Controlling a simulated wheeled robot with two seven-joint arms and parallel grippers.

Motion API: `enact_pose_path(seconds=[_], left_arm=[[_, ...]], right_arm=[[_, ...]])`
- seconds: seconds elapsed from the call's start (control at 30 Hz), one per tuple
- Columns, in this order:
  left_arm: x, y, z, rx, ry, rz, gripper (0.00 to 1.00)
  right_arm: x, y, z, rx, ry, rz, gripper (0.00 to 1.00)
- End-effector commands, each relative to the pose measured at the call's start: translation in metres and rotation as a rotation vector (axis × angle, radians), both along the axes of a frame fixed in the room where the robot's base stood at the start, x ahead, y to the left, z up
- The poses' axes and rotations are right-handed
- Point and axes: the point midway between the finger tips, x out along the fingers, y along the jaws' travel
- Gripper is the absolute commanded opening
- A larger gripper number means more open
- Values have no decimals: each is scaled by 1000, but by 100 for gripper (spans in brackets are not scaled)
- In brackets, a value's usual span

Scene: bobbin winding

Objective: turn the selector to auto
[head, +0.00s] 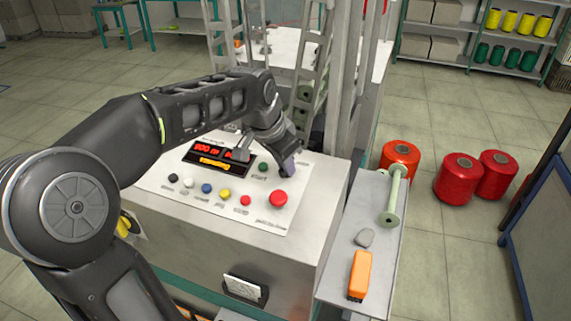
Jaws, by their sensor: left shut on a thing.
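The control panel (225,205) is the sloped white top of a grey machine in the middle of the head view. My left gripper (288,165) reaches down to the panel's upper right part, beside the green start button (263,167). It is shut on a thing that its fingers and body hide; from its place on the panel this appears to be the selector. The selector's pointer and its position marks cannot be seen. A dark display (212,161) with red digits and a yellow line is partly covered by the gripper. My right gripper is not in view.
A large red mushroom button (278,199) sits just below the gripper, with several small coloured buttons to its left. A side shelf (340,272) holds a pale green bobbin (393,196), a grey lump and an orange tool (359,276). Red thread cones stand on the floor at right.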

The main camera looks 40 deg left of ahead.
Motion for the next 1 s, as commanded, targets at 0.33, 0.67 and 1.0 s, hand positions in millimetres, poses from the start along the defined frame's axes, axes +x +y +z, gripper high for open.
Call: enact_pose_path(seconds=[0.33,0.67,1.0], left_arm=[[0,0,1,11,1,-42,0],[0,0,1,11,1,-42,20],[0,0,0,9,2,-41,33]], right_arm=[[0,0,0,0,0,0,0],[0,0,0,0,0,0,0],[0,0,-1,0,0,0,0]])
